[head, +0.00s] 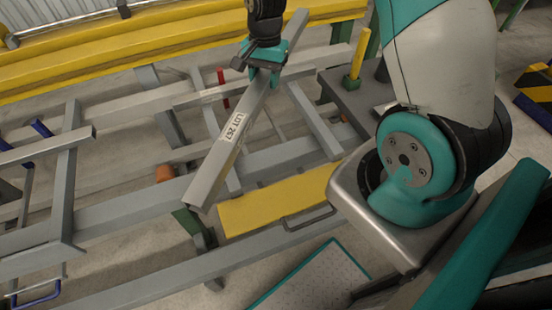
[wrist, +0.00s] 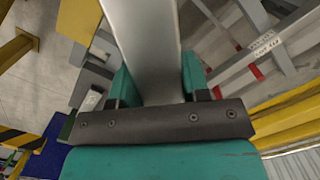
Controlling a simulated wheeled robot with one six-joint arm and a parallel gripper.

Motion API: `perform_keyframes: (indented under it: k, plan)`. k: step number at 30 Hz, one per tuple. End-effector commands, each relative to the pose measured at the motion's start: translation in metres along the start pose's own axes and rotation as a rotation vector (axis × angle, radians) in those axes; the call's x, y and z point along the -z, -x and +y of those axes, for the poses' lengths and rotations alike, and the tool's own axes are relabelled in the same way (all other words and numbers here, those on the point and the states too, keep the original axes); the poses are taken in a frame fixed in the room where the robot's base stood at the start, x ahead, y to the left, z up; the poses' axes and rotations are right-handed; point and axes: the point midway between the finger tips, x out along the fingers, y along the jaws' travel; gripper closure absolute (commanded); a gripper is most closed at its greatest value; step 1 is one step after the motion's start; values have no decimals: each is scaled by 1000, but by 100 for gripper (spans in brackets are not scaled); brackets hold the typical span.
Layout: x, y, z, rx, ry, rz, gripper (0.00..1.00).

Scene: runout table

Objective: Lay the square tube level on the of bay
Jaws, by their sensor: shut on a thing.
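The square tube (head: 214,166) is a long grey bar with a white label reading LOT 267. My gripper (head: 265,77) is shut around it toward its far end. The tube slants from the upper right to the lower left of the head view, across the grey rails of the runout table (head: 130,205). In the wrist view the tube (wrist: 148,40) runs between the teal fingers of my gripper (wrist: 154,85). I cannot tell whether the tube is level or touches the rails. No part is readably marked as the bay.
A grey bar with a small label (head: 215,93) lies behind the tube near a red upright (head: 222,80). A yellow post (head: 360,52) stands right of my gripper. Yellow beams (head: 150,50) run along the back. A yellow plate (head: 270,203) and an orange cylinder (head: 165,173) are near the tube's near end.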

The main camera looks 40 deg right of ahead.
Motion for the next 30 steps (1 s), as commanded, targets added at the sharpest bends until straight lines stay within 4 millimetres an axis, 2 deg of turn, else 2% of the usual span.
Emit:
perform_keyframes:
  k: [1,3,9,15,20,23,26,30]
  plan:
    - [8,-21,0,15,-81,3,100]
    - [14,-29,2,27,-199,1,100]
    - [29,-47,8,59,-519,-7,100]
    - [37,-55,15,78,-743,-17,100]
    - [40,-56,18,84,-827,-22,100]
    - [41,-64,19,82,-846,-24,100]
    - [42,-84,20,79,-848,-25,100]
    - [45,-120,20,78,-846,-25,100]
